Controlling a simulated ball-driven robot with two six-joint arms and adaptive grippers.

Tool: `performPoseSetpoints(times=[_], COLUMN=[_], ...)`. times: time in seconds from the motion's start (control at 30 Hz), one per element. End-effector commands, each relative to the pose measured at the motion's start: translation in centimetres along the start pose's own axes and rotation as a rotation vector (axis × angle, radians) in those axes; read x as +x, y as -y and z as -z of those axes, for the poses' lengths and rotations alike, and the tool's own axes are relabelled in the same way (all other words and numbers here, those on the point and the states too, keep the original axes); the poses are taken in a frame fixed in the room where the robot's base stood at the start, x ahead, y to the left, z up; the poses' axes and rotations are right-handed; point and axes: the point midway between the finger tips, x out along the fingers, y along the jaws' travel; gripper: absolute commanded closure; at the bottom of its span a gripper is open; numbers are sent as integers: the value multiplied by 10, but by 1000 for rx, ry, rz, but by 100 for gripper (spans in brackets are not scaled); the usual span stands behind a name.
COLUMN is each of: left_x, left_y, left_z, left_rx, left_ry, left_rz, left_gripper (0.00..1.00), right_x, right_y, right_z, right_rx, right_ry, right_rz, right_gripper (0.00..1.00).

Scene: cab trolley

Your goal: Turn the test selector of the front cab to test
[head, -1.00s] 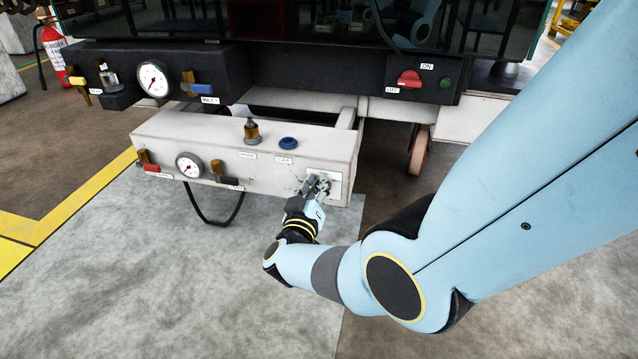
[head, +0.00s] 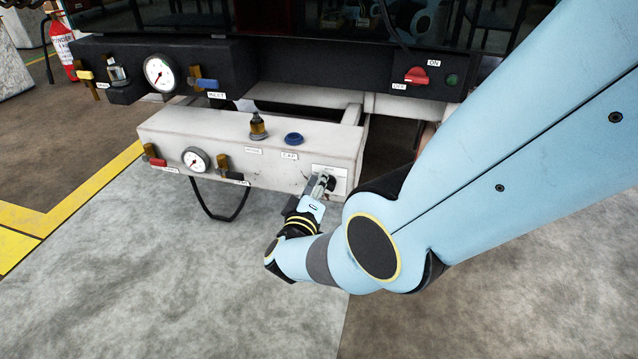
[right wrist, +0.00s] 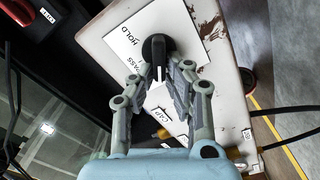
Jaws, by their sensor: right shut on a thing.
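The black selector knob (head: 331,184) sits on a white plate (head: 335,172) on the right end of the pale box's front face. In the right wrist view the knob (right wrist: 157,47) has a grip bar with a white line running down the picture. Its plate (right wrist: 185,25) reads HOLD on the left; another word is partly hidden. My right gripper (head: 321,183) is at the knob. In the right wrist view its two fingers (right wrist: 160,80) are shut on the knob's bar from both sides. My left gripper is not in view.
The pale box (head: 240,145) carries a gauge (head: 196,160), levers, a brass fitting (head: 258,126) and a blue cap (head: 293,139). The dark panel above has a red OFF/ON switch (head: 416,75) and another gauge (head: 160,74). The grey floor in front is clear.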

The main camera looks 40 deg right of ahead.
Motion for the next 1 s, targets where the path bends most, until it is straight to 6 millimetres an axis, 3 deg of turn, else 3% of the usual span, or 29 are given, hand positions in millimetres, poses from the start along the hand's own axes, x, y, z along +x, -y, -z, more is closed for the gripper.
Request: performPoseSetpoints(times=[0.33,0.37,0.53,0.83,1.0], left_x=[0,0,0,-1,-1], left_y=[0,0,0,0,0], left_z=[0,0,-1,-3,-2], left_rx=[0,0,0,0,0], left_ry=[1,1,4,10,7], left_rz=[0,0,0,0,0], left_gripper=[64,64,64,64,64], right_x=[-2,-2,-1,-4,-24], right_y=[2,2,1,1,2], right_z=[0,0,0,0,-1], right_rx=[-6,-6,-5,-4,-2], right_ry=[0,0,0,0,0], right_rz=[4,5,3,2,4], right_gripper=[100,85,65,65,65])
